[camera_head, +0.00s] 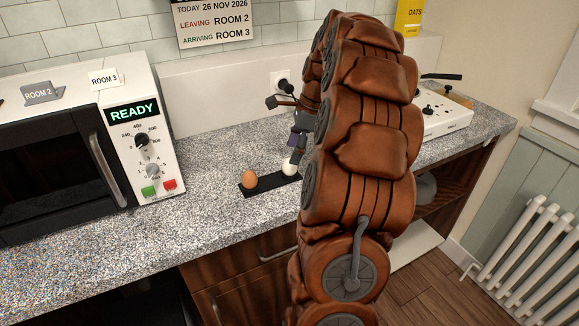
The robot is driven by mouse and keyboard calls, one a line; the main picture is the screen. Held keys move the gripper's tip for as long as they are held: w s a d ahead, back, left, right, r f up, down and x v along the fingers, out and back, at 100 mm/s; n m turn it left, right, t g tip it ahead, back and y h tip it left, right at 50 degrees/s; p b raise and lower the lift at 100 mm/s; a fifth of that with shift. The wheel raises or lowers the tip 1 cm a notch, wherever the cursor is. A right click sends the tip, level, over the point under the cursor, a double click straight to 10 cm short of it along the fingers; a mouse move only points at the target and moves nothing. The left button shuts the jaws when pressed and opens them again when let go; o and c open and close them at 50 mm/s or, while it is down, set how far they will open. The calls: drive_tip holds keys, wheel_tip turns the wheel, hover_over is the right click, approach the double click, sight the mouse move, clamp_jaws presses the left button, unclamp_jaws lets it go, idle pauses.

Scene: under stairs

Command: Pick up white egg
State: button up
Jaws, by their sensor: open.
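The white egg (289,168) sits on the right part of a small black tray (264,188) on the speckled counter. A brown egg (250,179) sits on the left part of the same tray. My gripper (296,158) is just above and beside the white egg, pointing down, with its jaws open. Its fingers partly overlap the egg in the picture, and I cannot tell whether they touch it. My large brown arm hides the counter to the right of the egg.
A microwave (97,190) with a READY display stands on the left of the counter (215,150). A white hob-like unit (440,118) and a yellow oats box (409,18) are at the back right. A wall socket (280,80) is behind my gripper. A radiator (525,245) is at the right.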

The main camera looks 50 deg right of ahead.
sight(290, 166)
drive_tip(key=shift+p+x, duration=0.45)
drive_tip(key=shift+x, duration=1.65)
drive_tip(key=shift+s+d, duration=0.1)
drive_tip(key=c, duration=1.2)
drive_tip(key=shift+c, duration=0.2)
